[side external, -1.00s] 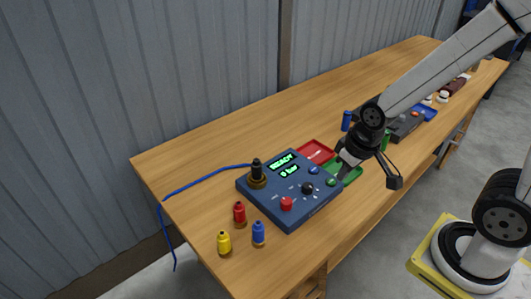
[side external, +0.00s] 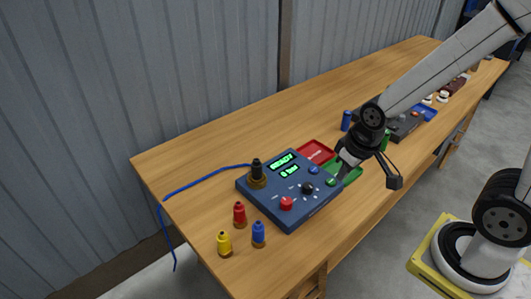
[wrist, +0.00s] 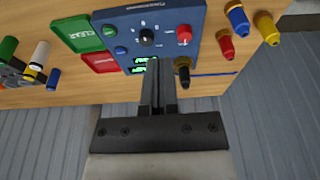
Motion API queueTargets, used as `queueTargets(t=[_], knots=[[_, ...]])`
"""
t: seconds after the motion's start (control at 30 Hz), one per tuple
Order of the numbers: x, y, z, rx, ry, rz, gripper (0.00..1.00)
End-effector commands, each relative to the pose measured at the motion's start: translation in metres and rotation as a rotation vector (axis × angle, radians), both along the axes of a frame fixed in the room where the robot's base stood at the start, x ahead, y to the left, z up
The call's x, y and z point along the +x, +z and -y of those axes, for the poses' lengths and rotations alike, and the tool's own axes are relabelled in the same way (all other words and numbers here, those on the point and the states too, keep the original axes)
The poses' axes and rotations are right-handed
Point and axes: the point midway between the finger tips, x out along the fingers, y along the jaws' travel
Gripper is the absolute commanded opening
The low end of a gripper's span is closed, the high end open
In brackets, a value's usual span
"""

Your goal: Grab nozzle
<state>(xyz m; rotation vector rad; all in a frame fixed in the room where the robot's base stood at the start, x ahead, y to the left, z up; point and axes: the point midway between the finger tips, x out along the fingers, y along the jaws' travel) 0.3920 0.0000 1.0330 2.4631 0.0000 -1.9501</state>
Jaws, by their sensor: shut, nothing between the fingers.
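A black nozzle-like piece with a brass base (side external: 257,174) stands upright on the far left corner of a blue control box (side external: 308,212); it also shows in the wrist view (wrist: 183,72). Similar red (side external: 239,214), blue (side external: 258,233) and yellow (side external: 224,243) pieces stand on the bench left of the box. My gripper (side external: 342,163) is shut and empty above the right end of the box, apart from all of these pieces. In the wrist view its fingers (wrist: 158,66) point toward the box, with the black piece just right of them.
The box has a lit green display (side external: 284,162), a red knob (side external: 286,203) and a black knob (side external: 307,188). Red (side external: 317,151) and green (side external: 350,174) trays lie behind it. A blue hose (side external: 200,182) runs off the left edge. The wooden bench (side external: 240,135) is clear toward the wall.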

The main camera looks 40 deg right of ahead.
Motion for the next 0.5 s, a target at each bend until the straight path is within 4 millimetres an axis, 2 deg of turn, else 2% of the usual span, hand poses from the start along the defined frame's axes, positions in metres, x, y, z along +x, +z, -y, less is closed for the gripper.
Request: queueTargets(t=[0.03, 0.27, 0.3, 0.5], knots=[[0.0, 0.0, 0.0, 0.0, 0.0, 0.0, 0.1], [0.0, 0.0, 0.0, 0.0, 0.0, 0.0, 0.83], [0.0, 0.0, 0.0, 0.0, 0.0, 0.0, 0.87], [0.0, 0.0, 0.0, 0.0, 0.0, 0.0, 0.87]])
